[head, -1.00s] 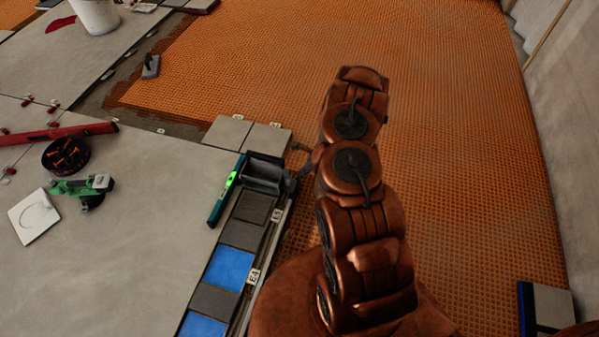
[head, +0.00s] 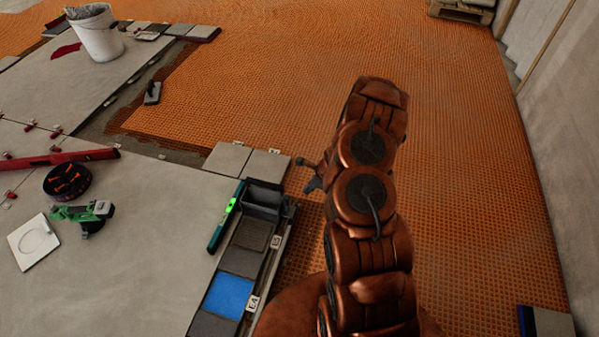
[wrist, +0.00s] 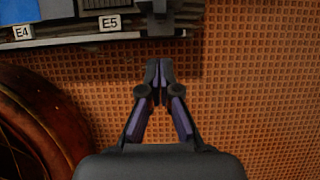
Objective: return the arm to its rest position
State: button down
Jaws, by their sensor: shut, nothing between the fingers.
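My gripper (wrist: 159,68) is shut and empty in the wrist view, with its fingertips together above the orange mat (wrist: 250,100). In the head view my gripper (head: 309,186) shows small and dark at the left of my folded copper arm, just right of the tile rack. The rack (head: 273,265) holds grey and blue tiles in a row. Its E4 and E5 labels show along the top left of the wrist view (wrist: 110,22). The fingertips are just below the rack's edge in that view and look apart from it.
A green-lit level (head: 226,217) lies beside the rack. A green tool (head: 85,213), a dark round tub (head: 67,181), a red bar (head: 60,158) and a white bucket (head: 97,35) stand on the grey tiles at left. A wall (head: 560,130) bounds the right. The orange mat between is mostly clear.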

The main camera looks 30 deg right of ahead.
jog(key=a+r+n+y+p, duration=0.1)
jog(key=a+r+n+p, duration=0.4)
jog(key=r, duration=0.6)
jog(key=w+a+r+n+g+y+p, duration=0.1)
jog(key=a+r+n+p, duration=0.1)
jog(key=a+r, duration=0.7)
jog(key=a+r+n+y+p, duration=0.1)
jog(key=a+r+n+p, duration=0.25)
jog(key=r, duration=1.05)
jog(key=s+a+r+n+g+p, duration=0.1)
jog(key=s+a+r+n+p, duration=0.25)
jog(key=s+r, duration=0.4)
jog(key=s+a+r+n+g+p, duration=0.1)
jog(key=s+a+r+n+p, duration=0.25)
jog(key=r, duration=0.75)
jog(key=s+d+r+n+h+p, duration=0.2)
jog(key=s+r+n+p, duration=0.1)
jog(key=s+r, duration=0.3)
jog(key=s+d+r+n+g+h+p, duration=0.1)
jog(key=s+d+r+n+h+p, duration=0.1)
jog(key=s+r, duration=0.5)
jog(key=s+d+r+n+g+h+p, duration=0.1)
jog(key=s+r+n+p, duration=0.3)
jog(key=s, duration=0.8)
jog(key=shift+s+d+r+n+h+p, duration=0.4)
jog(key=shift+r+h+p, duration=0.3)
jog(key=shift+r+p, duration=0.75)
jog(key=shift+r, duration=0.25)
